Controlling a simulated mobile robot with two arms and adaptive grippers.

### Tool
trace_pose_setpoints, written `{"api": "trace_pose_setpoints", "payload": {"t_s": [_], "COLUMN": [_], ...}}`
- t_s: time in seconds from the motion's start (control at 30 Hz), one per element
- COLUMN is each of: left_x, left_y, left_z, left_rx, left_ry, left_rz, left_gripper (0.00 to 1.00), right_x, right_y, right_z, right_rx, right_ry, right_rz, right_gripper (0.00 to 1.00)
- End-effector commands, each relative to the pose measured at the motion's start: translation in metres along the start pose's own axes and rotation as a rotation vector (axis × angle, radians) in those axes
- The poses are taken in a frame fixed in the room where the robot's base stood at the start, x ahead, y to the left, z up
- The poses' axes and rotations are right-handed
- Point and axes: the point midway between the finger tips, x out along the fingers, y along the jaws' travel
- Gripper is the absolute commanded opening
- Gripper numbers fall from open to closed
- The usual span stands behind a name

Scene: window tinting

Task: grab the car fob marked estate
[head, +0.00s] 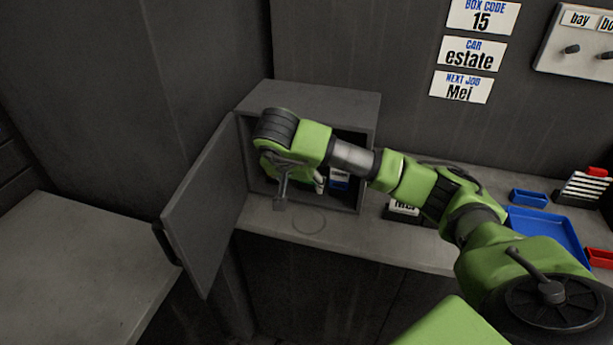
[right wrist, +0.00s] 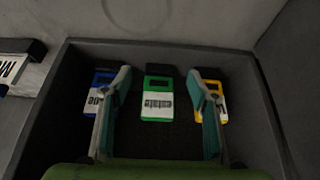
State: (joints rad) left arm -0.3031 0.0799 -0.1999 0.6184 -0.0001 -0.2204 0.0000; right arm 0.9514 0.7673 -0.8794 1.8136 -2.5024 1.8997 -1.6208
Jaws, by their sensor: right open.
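In the right wrist view, a green fob (right wrist: 158,98) with a white label reading "estate" lies on the dark floor of the box. A blue fob (right wrist: 101,97) lies to its left and a yellow fob (right wrist: 213,100) to its right. My right gripper (right wrist: 159,78) is open and empty. Its two fingers appear on either side of the green fob, with gaps. The left finger partly covers the blue fob and the right finger partly covers the yellow one. In the head view, my right arm hides much of the box opening. My left gripper is not in view.
The box (head: 321,97) stands on the counter with its door (head: 205,205) swung open to the left. Its walls surround the fobs closely. Wall signs include "CAR estate" (head: 470,55). A blue tray (head: 548,233) and small bins stand at the right.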

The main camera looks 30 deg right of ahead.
Motion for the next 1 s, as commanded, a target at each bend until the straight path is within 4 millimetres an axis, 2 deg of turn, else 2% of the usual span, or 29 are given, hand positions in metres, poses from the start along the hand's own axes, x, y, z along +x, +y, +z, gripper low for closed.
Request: {"api": "trace_pose_setpoints", "payload": {"t_s": [0.17,0.3,0.4,0.5,0.77,0.8,0.93,0.97,1.0], "left_x": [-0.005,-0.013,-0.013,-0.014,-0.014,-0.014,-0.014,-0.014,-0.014], "left_y": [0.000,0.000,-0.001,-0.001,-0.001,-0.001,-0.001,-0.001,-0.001], "left_z": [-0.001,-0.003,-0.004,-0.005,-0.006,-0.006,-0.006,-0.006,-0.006], "left_rx": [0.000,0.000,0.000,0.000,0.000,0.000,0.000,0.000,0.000], "left_ry": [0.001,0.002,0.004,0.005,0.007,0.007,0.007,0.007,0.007], "left_rz": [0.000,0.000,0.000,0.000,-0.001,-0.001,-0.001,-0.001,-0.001], "left_gripper": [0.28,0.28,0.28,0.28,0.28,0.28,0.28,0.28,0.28], "right_x": [0.007,0.019,0.037,0.046,0.050,0.050,0.050,0.050,0.050], "right_y": [0.001,0.001,0.001,0.001,0.000,0.000,0.000,0.000,0.000], "right_z": [-0.013,-0.035,-0.032,-0.033,-0.032,-0.032,-0.032,-0.032,-0.032], "right_rx": [0.003,0.004,0.000,0.001,0.000,0.000,0.000,0.000,0.000], "right_ry": [0.000,-0.002,-0.005,-0.002,-0.001,-0.001,-0.001,-0.001,-0.001], "right_rz": [0.002,0.004,0.003,0.001,-0.001,0.000,0.000,0.000,0.000], "right_gripper": [0.54,0.54,0.54,0.54,0.54,0.52,0.18,0.12,0.12]}}
